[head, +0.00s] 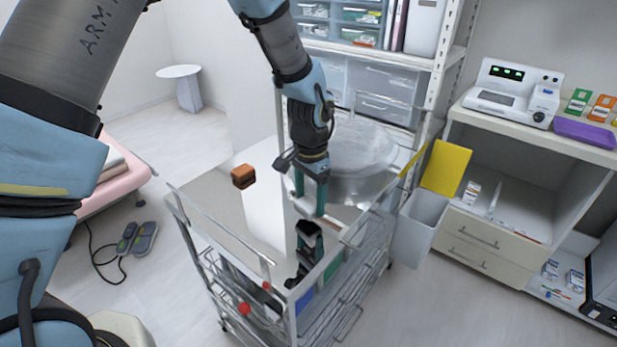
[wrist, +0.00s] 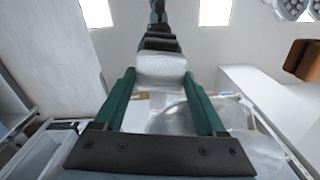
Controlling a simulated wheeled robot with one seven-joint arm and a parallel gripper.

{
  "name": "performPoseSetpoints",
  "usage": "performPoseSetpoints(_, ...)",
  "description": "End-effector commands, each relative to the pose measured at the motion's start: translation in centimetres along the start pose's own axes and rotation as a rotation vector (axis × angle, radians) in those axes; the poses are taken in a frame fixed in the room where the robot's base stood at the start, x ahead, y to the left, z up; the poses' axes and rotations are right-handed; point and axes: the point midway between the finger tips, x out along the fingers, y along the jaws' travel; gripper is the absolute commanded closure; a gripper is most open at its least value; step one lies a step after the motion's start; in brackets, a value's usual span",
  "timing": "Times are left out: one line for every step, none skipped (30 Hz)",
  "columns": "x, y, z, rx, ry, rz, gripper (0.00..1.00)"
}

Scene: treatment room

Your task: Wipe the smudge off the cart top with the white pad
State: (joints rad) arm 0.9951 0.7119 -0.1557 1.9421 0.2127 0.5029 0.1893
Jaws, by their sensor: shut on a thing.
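My gripper (head: 308,206) is over the front right part of the metal cart top (head: 212,200), with its green fingers pointing down. In the wrist view, the fingers are shut on the white pad (wrist: 160,70), which sits between the fingertips. In the head view the pad is only a pale patch at the fingertips, and I cannot tell whether it touches the cart top. I cannot make out the smudge in either view; my arm and gripper cover part of the top.
A brown block (head: 243,176) is on the cart's left side. A black device (head: 309,245) stands close in front of my gripper. A large clear basin (head: 362,150) is behind it. Low rails edge the cart; a grey bin (head: 418,225) hangs at its right.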

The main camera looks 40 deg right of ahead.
Motion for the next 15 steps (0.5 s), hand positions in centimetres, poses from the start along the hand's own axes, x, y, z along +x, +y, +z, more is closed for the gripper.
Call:
performPoseSetpoints(-0.8, 0.0, 0.0, -0.001, -0.001, 0.000, 0.87)
performPoseSetpoints(-1.1, -0.1, 0.0, -0.001, -0.001, 0.000, 0.87)
performPoseSetpoints(-1.4, -0.1, -0.1, -0.001, -0.001, 0.000, 0.87)
performPoseSetpoints(-1.7, -0.1, -0.1, -0.002, -0.001, 0.000, 0.87)
performPoseSetpoints(-2.0, -0.1, -0.1, -0.002, -0.001, 0.000, 0.87)
performPoseSetpoints(-2.4, -0.1, -0.1, -0.002, 0.000, 0.000, 0.87)
performPoseSetpoints(-2.6, -0.2, -0.2, -0.002, 0.000, 0.000, 0.87)
performPoseSetpoints(-2.9, -0.2, -0.2, -0.003, 0.000, 0.000, 0.87)
performPoseSetpoints(-3.2, -0.2, -0.2, -0.003, 0.000, 0.000, 0.87)
performPoseSetpoints(-3.5, -0.2, -0.3, -0.003, 0.001, 0.000, 0.87)
performPoseSetpoints(-3.8, -0.3, -0.3, -0.003, 0.001, 0.000, 0.87)
performPoseSetpoints(-4.2, -0.3, -0.3, -0.004, 0.001, 0.000, 0.87)
performPoseSetpoints(-4.4, -0.3, -0.3, -0.004, 0.001, 0.000, 0.87)
performPoseSetpoints(-4.7, -0.3, -0.4, -0.004, 0.001, 0.000, 0.87)
performPoseSetpoints(-5.0, -0.3, -0.4, -0.005, 0.000, 0.000, 0.87)
